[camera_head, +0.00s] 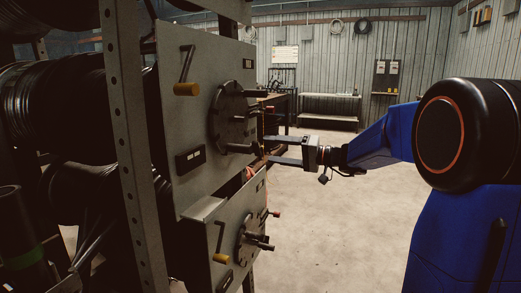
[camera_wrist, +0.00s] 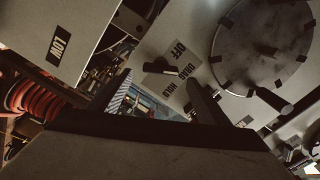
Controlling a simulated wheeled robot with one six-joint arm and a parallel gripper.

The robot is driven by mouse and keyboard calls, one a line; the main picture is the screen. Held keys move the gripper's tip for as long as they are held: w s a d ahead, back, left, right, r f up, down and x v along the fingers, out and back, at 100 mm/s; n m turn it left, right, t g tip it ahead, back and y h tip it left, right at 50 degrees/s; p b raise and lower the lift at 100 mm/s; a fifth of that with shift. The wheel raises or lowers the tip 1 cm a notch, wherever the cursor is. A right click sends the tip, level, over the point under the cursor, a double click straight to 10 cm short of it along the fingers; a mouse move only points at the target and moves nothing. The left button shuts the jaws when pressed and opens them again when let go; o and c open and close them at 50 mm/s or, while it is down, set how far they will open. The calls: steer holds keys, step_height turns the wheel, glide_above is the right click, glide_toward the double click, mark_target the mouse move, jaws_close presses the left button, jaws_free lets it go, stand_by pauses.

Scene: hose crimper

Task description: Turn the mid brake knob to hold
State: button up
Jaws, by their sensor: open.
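The brake plate (camera_wrist: 172,75) carries the words OFF, DRAG and HOLD in the wrist view, on a grey panel beside a round dark flange. A small dark knob (camera_wrist: 157,65) seems to stand at the plate's edge; its pointing is too dark to tell. My gripper (camera_head: 268,149) is open in the head view, its two fingers one above the other at the right edge of the upper grey panel (camera_head: 188,110). The fingers look empty. I cannot tell whether they touch the knob, which I cannot make out in the head view.
A flanged disc (camera_head: 232,115) with pegs stands out from the upper panel, close to my fingers. A lower panel (camera_head: 235,235) has its own disc and yellow-handled crank. A LOW label (camera_wrist: 59,45) and red coiled hose (camera_wrist: 40,95) show in the wrist view. Open floor lies right.

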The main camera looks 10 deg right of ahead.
mark_target(257, 150)
steer(key=shift+x, duration=2.75)
steer(key=c, duration=1.1)
